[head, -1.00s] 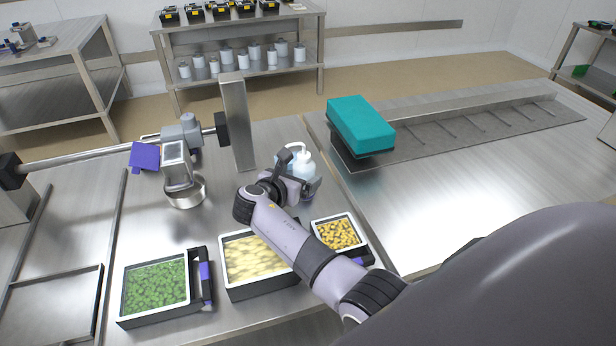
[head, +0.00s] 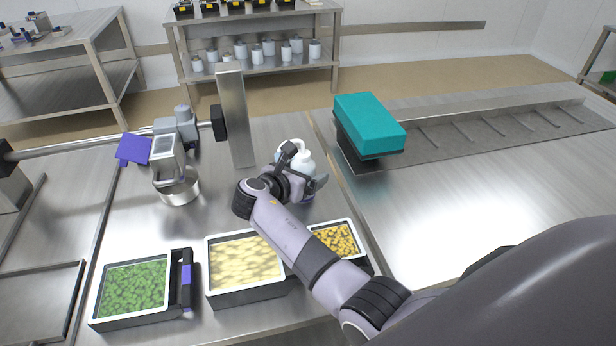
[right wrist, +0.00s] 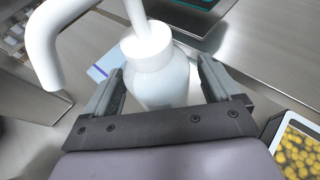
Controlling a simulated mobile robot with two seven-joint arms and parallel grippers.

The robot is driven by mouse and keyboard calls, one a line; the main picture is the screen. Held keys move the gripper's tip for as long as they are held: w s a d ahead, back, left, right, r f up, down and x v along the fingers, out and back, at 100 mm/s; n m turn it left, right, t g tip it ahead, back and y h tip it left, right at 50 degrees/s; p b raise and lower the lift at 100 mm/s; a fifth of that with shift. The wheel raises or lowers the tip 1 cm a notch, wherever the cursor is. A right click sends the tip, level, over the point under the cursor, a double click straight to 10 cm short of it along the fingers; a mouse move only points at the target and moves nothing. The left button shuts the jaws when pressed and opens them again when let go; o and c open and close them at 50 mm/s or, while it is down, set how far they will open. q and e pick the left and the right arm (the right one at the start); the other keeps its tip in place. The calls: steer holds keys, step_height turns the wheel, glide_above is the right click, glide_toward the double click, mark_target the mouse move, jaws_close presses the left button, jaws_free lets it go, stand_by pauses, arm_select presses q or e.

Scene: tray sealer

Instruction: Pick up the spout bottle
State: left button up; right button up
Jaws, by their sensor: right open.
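The spout bottle (head: 306,164) stands on the steel table, partly hidden behind my right gripper in the head view. In the right wrist view the bottle (right wrist: 160,80) is whitish and translucent, with a white cap and a curved white spout. My right gripper (head: 303,182) is open, and in the right wrist view its two fingers (right wrist: 158,88) stand on either side of the bottle's body. Gaps show between the fingers and the bottle. My left gripper is not in view.
Trays of green pieces (head: 184,303), pale slices (head: 250,292) and yellow pieces (head: 364,262) line the table's front. A steel post (head: 233,115) stands behind the bottle. A teal block (head: 369,124) lies at the right, near an open steel surface.

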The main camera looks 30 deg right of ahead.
steer(key=shift+d, duration=0.1)
steer(key=c, duration=1.2)
steer(key=shift+r, duration=0.1)
